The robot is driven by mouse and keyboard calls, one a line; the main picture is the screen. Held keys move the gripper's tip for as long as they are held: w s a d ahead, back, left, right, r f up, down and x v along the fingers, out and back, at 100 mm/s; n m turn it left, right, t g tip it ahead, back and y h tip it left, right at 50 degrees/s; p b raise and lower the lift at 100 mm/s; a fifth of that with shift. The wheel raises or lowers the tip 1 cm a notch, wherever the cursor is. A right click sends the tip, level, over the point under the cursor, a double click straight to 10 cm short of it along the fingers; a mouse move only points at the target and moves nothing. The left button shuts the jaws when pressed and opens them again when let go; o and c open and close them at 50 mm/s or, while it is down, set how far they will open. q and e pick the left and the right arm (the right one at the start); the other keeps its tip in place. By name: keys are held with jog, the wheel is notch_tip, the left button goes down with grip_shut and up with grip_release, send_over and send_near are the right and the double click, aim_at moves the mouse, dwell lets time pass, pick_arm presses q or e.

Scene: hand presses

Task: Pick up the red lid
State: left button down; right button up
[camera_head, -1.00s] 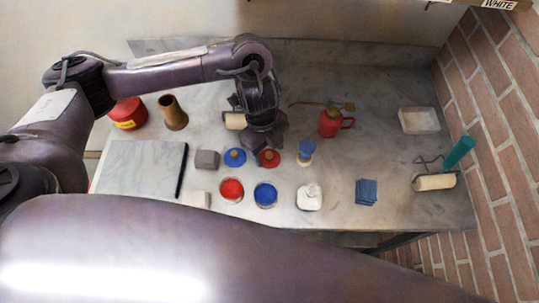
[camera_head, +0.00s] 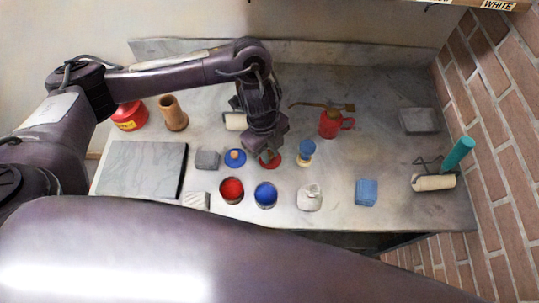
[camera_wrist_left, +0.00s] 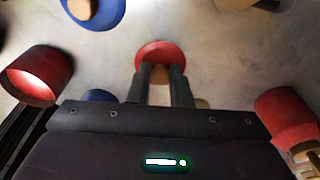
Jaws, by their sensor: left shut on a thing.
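The red lid (camera_head: 270,162) lies toward the middle of the bench in the head view, partly hidden under my left gripper (camera_head: 266,150). In the left wrist view the red lid (camera_wrist_left: 160,50) is a round disc at the fingertips. My left gripper (camera_wrist_left: 160,70) is shut there on the lid's pale knob, which shows between the two fingers. I cannot tell whether the lid is clear of the bench. My right gripper is out of view.
A blue lid (camera_head: 235,158) lies just left of the red lid. A red pot (camera_head: 231,188) and a blue pot (camera_head: 265,193) stand in front. A grey slab (camera_head: 140,170) lies left.

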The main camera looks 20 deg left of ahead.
pick_arm(q)
jog(key=shift+s+a+f, duration=0.1)
jog(key=shift+s+f, duration=0.1)
